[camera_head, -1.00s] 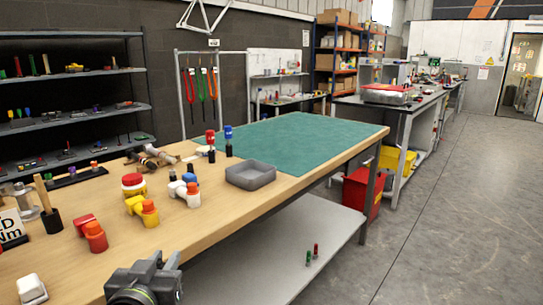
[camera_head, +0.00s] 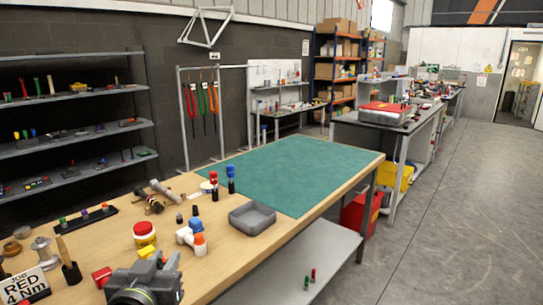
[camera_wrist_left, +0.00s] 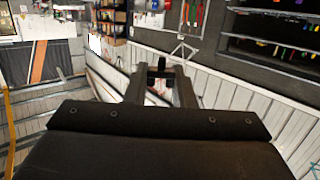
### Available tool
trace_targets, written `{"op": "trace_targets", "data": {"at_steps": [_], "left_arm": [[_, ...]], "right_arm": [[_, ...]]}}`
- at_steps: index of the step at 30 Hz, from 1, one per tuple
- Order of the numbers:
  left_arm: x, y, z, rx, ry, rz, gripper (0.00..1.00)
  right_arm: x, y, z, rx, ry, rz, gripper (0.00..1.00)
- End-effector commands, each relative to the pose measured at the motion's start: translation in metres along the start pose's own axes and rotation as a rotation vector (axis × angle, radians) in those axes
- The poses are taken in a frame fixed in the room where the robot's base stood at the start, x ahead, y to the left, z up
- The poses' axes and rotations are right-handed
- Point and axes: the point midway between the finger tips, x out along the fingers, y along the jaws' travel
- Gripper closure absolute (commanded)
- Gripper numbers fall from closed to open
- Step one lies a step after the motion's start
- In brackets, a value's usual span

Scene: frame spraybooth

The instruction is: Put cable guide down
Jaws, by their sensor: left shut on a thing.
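My left gripper (camera_head: 158,262) is at the bottom of the head view, in front of the near end of the wooden bench (camera_head: 225,283). In the left wrist view my left gripper (camera_wrist_left: 162,84) points away, its two dark fingers closed on a small dark piece (camera_wrist_left: 161,66). I take this piece for the cable guide; its shape is mostly unclear. It is held clear of any surface in that view. In the head view I cannot make it out between the fingers. My right gripper is not in view.
A green mat (camera_head: 295,170) covers the bench's far part and is clear. A grey tray (camera_head: 252,221) stands before it. A lower shelf (camera_head: 290,272) holds two small items.

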Motion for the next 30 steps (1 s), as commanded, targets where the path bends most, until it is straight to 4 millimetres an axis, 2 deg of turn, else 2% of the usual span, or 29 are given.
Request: {"op": "trace_targets", "data": {"at_steps": [4, 14, 30], "left_arm": [[-0.001, 0.000, -0.004, 0.000, 0.000, 0.000, 0.98], [-0.002, 0.006, 0.002, 0.005, -0.003, 0.037, 0.98], [-0.019, 0.074, 0.043, 0.067, -0.003, 0.454, 0.98]], "right_arm": [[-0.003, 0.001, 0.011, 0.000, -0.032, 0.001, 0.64], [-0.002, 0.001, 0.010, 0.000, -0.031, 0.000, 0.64], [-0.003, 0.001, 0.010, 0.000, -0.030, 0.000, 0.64]]}}
